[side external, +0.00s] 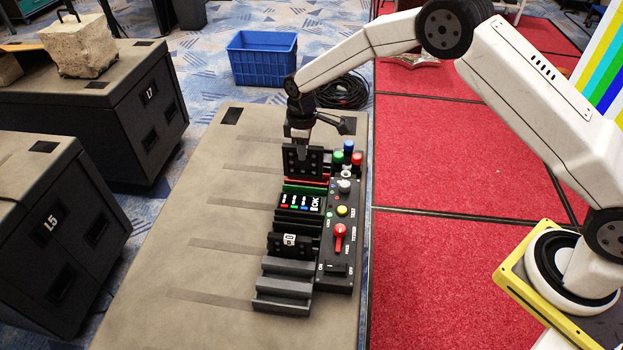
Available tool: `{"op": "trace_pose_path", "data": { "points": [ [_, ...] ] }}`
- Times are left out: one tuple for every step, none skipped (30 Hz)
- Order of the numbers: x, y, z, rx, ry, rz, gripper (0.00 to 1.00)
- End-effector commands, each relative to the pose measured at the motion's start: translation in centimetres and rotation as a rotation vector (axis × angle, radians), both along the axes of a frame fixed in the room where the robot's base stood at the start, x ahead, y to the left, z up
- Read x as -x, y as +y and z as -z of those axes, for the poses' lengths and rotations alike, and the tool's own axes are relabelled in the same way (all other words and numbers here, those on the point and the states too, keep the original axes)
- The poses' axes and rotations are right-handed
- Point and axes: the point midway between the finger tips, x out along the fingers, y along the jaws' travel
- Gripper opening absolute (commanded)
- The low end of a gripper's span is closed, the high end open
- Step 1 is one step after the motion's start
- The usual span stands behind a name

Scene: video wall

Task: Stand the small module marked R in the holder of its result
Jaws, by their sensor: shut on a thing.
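My gripper (300,137) is shut on a dark, upright module (303,161) with small round dots on its face. No letter can be read on it. The module is at the far end of the rack, just behind a red-edged holder (306,180) and a green-edged holder (303,189). I cannot tell whether its lower edge is in a holder or above it. A lit display (300,202) reads "OK" beside red, green and blue marks. Another dark module (290,242) with a white label stands nearer in the rack; its letter is too small to read.
A black control panel (337,240) with coloured buttons, a red lever and a switch runs along the rack's right. Empty dark slots (284,285) lie at the near end. The table (190,260) is clear on the left. A blue crate (262,60) stands beyond it.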

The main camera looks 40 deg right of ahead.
Motion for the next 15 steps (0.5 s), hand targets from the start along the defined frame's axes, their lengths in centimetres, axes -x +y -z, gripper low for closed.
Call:
{"op": "trace_pose_path", "data": {
  "points": [
    [0.0, 0.0, 0.3, 0.000, 0.000, 0.000, 0.00],
    [0.0, 0.0, 0.4, 0.000, 0.000, 0.000, 0.00],
    [0.0, 0.0, 0.6, 0.000, 0.000, 0.000, 0.00],
    [0.0, 0.0, 0.8, 0.000, 0.000, 0.000, 0.00],
    [0.0, 0.0, 0.9, 0.000, 0.000, 0.000, 0.00],
    [0.0, 0.0, 1.1, 0.000, 0.000, 0.000, 0.00],
    [0.0, 0.0, 1.3, 0.000, 0.000, 0.000, 0.00],
    [0.0, 0.0, 1.5, 0.000, 0.000, 0.000, 0.00],
    [0.0, 0.0, 1.7, 0.000, 0.001, 0.000, 0.00],
    [0.0, 0.0, 1.9, 0.000, 0.001, 0.000, 0.00],
    [0.0, 0.0, 2.1, 0.000, 0.001, 0.000, 0.00],
    [0.0, 0.0, 2.3, 0.000, 0.001, 0.000, 0.00],
    [0.0, 0.0, 2.4, 0.001, 0.001, 0.000, 0.00],
    [0.0, 0.0, 2.6, 0.000, 0.000, 0.000, 0.00],
    [0.0, 0.0, 2.8, 0.000, 0.000, 0.000, 0.00]
  ]
}}
